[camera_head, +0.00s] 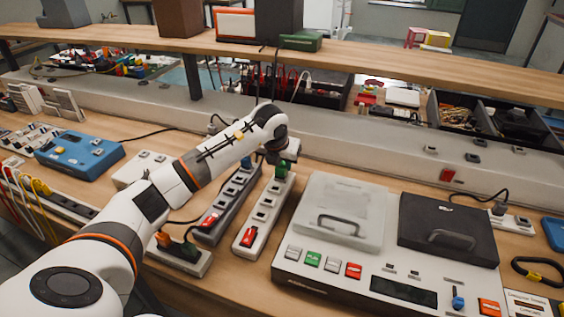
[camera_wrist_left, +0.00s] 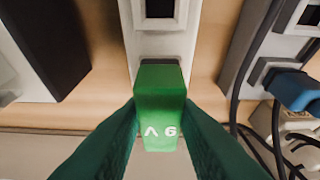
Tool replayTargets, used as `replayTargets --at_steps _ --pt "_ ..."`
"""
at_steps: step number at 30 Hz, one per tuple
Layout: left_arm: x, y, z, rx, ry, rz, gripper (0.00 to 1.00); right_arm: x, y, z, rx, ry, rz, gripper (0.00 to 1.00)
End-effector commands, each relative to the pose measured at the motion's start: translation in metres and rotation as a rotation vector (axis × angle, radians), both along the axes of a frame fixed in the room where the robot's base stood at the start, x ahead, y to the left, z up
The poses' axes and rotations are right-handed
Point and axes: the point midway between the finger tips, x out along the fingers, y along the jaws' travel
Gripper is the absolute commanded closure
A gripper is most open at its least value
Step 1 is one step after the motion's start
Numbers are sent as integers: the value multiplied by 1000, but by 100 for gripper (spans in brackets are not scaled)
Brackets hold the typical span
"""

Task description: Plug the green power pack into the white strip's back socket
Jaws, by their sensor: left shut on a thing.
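The green power pack (camera_head: 282,170) is at the far end of the white strip (camera_head: 264,212), over its back socket. In the left wrist view the pack (camera_wrist_left: 160,88) shows a green face with upside-down "9V" lettering. Its upper edge there meets the white strip (camera_wrist_left: 183,42), and a free dark socket (camera_wrist_left: 160,8) shows beyond. My left gripper (camera_head: 283,157) is above the strip's far end, its fingers shut on both sides of the pack. The pack hides the back socket, so I cannot tell whether it is seated. My right gripper is not in view.
A grey strip (camera_head: 232,197) with a red plug and a blue plug (camera_wrist_left: 290,90) runs close on the left. A large white device (camera_head: 340,276) with a black lid (camera_head: 447,228) stands to the right. A wooden shelf (camera_head: 400,65) crosses behind. Cables lie near the grey strip.

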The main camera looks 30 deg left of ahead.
Motion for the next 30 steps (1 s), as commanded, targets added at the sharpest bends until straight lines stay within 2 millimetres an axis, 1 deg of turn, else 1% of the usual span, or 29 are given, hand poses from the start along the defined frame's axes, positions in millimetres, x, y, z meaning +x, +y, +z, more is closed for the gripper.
replayTargets --at_steps 29,30 --pt "0 0 -1 0 -2 0 93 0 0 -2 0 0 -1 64" --pt "0 0 -1 0 -2 0 67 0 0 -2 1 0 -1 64"
